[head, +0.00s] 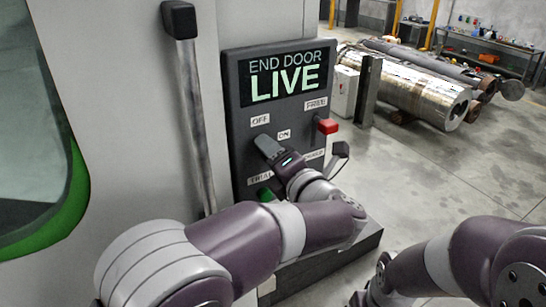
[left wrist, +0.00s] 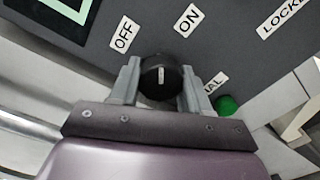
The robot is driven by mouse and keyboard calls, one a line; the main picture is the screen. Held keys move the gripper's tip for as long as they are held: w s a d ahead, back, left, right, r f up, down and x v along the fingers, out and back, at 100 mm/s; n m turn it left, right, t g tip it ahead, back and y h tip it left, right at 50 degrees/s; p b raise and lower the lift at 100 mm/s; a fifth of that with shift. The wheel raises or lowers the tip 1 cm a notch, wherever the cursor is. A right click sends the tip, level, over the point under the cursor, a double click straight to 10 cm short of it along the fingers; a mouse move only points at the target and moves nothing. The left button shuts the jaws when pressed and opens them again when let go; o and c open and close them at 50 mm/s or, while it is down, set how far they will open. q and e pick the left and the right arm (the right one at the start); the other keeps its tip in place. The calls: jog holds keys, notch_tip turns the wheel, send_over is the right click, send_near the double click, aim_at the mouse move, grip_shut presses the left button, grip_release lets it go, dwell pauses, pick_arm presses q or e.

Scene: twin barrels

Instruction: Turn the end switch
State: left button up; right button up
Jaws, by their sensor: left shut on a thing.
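The end switch is a round black knob (left wrist: 160,77) with a short white mark. It sits on the dark control panel (head: 240,95) below the lit "END DOOR LIVE" display (head: 287,77). In the left wrist view its mark points up between the OFF label (left wrist: 124,34) and the ON label (left wrist: 188,20). My left gripper (head: 264,146) is shut on the knob, with one finger on each side in the left wrist view. In the head view the gripper hides the knob. My right arm shows at the lower right; its gripper is out of view.
A red knob (head: 327,126) sits at the panel's right edge, and a green button (head: 265,193) below. A dark-ended lever (head: 340,150) juts out right of my left wrist. A tall lever (head: 190,90) stands left.

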pick_arm(q)
jog(key=m, duration=0.2)
jog(key=shift+r+m, duration=0.15)
jog(key=shift+m, duration=0.15)
jog(key=shift+m+p, duration=0.95)
jog(key=shift+m, duration=1.05)
jog(key=o, duration=0.9)
jog(key=shift+o, duration=0.7)
jog(key=shift+w+a, duration=0.15)
jog(key=shift+w, duration=0.05)
